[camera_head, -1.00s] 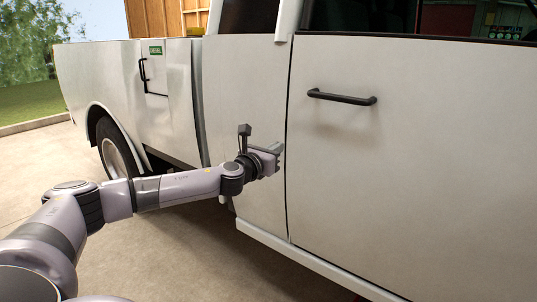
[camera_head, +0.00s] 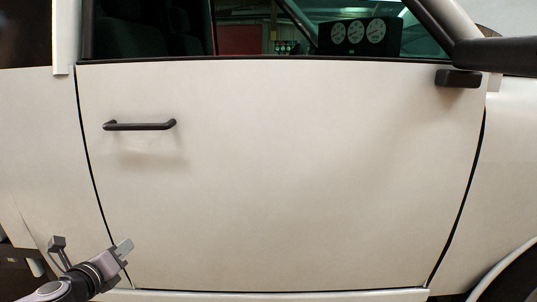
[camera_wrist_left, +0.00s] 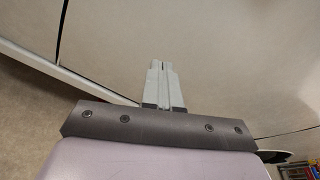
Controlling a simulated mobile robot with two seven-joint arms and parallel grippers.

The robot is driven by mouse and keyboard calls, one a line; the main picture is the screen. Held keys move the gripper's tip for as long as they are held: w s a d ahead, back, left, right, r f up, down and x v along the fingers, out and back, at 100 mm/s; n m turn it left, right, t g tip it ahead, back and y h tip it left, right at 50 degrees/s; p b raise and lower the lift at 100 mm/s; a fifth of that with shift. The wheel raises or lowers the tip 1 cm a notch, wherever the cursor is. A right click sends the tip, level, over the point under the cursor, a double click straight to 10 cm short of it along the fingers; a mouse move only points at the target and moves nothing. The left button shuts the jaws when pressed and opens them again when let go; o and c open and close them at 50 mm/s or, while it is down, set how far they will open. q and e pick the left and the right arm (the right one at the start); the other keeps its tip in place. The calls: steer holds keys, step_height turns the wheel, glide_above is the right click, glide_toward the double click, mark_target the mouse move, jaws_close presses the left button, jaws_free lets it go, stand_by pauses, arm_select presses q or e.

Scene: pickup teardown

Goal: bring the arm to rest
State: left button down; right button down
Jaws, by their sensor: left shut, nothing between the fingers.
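My left gripper (camera_head: 123,248) is at the lower left of the head view, in front of the lower rear corner of the white pickup door (camera_head: 290,170). Its fingers are shut with nothing between them. The left wrist view shows the closed grey fingers (camera_wrist_left: 163,85) with the pale door panel behind them. I cannot tell exactly how far they are from the panel. The right gripper is in neither view.
A black door handle (camera_head: 140,126) sticks out from the door above the left gripper. A side mirror (camera_head: 495,52) juts out at the upper right. The front wheel (camera_head: 510,280) shows at the lower right. The sill (camera_head: 280,296) runs below the door.

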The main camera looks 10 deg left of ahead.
arm_select(q)
steer(key=s+d+f+n+g+h+p, duration=0.2)
steer(key=s+d+f+n+g+h, duration=0.1)
steer(key=s+d+f+n, duration=1.05)
steer(key=s+d+f+n+g, duration=0.1)
steer(key=s+d+f+n, duration=0.1)
steer(key=s+n, duration=0.5)
steer(key=s+d+f+n+g+p, duration=0.1)
steer(key=s+d+f+n, duration=0.2)
steer(key=s+n, duration=0.3)
steer(key=shift+s+f+n+y+p, duration=0.3)
steer(key=shift+s+f+n, duration=0.05)
steer(key=shift+f, duration=0.25)
